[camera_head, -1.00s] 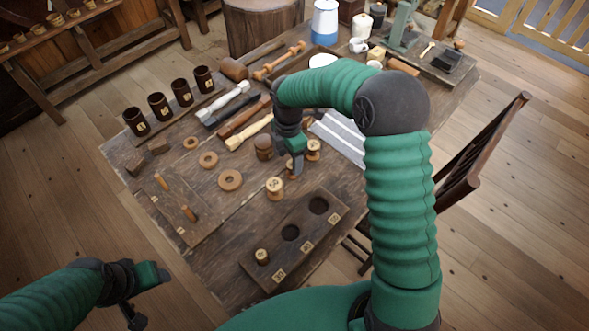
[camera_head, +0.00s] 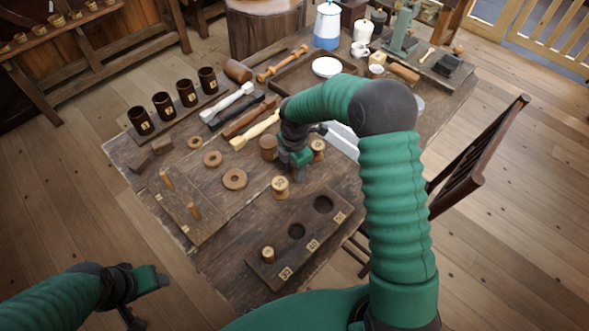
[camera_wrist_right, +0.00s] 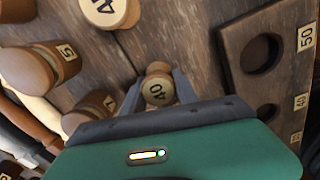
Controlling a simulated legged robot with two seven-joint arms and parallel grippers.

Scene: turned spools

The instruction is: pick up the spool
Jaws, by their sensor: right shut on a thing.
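The spool (camera_head: 280,186) is pale wood with a number tag on its top.
Other spools stand close by: a pale one (camera_head: 317,146) and a brown one (camera_head: 268,143). A board with round holes (camera_head: 268,235) lies in front, one hole holding a small spool (camera_head: 268,253). Wooden rings (camera_head: 235,179) and a pegged board (camera_head: 208,228) lie to the left.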

